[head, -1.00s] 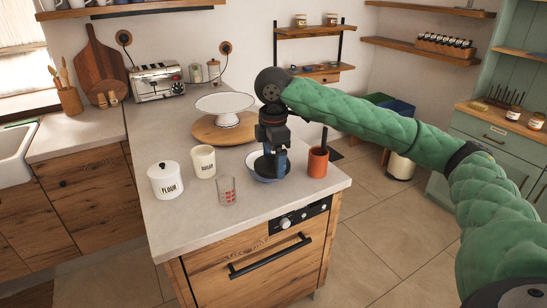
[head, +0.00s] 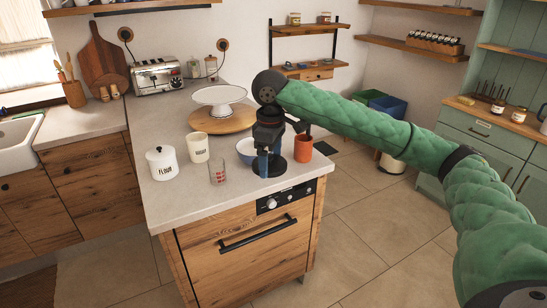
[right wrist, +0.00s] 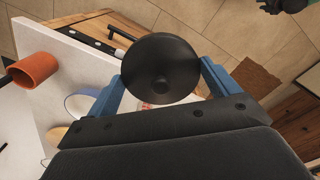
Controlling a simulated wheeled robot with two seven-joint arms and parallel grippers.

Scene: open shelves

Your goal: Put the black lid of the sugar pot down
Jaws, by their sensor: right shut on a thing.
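My right gripper (head: 268,165) points down near the counter's front edge, with the black lid (head: 284,170) between its blue fingers. In the right wrist view the lid (right wrist: 160,70) is a dark round disc with a small knob, gripped between the fingertips. I cannot tell whether it touches the counter. The white sugar pot (head: 198,150) stands open to the left, apart from the gripper. My left gripper is not in view.
A blue-white bowl (head: 245,151) is just behind the gripper, and an orange pot (head: 303,149) stands to its right. A measuring glass (head: 217,174) and lidded flour pot (head: 162,166) stand left. A cake stand (head: 219,97) is behind. Some counter (head: 195,202) in front is bare.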

